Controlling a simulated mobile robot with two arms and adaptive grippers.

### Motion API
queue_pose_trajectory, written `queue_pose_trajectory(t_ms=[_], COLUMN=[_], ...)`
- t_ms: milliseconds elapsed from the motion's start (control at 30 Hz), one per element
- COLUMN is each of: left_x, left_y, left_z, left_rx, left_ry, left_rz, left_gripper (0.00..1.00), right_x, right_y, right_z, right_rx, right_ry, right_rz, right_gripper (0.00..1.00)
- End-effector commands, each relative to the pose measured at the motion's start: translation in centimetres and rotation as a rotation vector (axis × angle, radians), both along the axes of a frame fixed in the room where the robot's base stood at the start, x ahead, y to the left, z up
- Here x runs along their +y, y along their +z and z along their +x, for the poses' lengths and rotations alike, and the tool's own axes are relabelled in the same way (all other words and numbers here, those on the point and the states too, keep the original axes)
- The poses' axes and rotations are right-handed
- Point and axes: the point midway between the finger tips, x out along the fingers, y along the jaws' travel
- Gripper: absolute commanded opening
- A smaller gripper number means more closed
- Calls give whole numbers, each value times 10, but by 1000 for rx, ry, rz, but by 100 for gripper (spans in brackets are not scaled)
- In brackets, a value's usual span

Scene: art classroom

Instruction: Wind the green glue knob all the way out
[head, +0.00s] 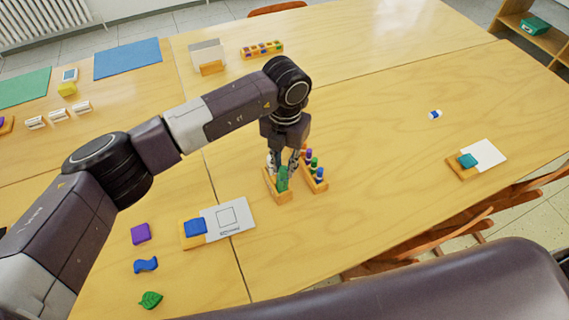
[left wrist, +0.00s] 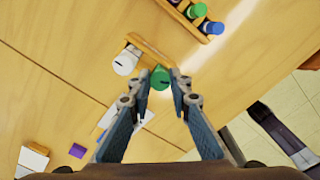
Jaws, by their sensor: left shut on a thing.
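My left gripper (head: 282,169) points down over a small wooden stand (head: 283,197) near the middle of the table. Its fingers are shut on the green knob (left wrist: 160,76), which shows between the fingertips in the left wrist view. In the head view the green piece (head: 283,180) stands upright in the stand, partly hidden by the fingers. A white round piece with a dark mark (left wrist: 124,63) stands beside it on the same stand (left wrist: 150,47). How far the knob is wound cannot be told. My right gripper is not in view.
A wooden rack (head: 316,182) with several coloured pieces stands close to the right of the stand. A blue block with a white card (head: 228,218) lies to the left. A teal block with a card (head: 484,153) lies far right. The table between is mostly clear.

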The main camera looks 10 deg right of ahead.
Motion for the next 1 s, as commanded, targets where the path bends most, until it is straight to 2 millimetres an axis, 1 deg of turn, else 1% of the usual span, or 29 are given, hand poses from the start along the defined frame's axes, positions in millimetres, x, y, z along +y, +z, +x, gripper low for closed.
queue_pose_trajectory(t_ms=[367, 567, 800, 1000], left_x=[0, 0, 0, 0], left_y=[-2, -5, -5, -4], left_z=[1, 1, 1, 1], left_rx=[7, 20, 42, 57], left_ry=[-70, -175, -340, -444], left_rz=[-13, -28, -54, -70], left_gripper=[0, 0, 0, 0], right_x=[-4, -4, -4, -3], right_y=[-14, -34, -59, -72], right_z=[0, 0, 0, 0], right_rx=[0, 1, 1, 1], right_ry=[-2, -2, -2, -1], right_rz=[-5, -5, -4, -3], right_gripper=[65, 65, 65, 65])
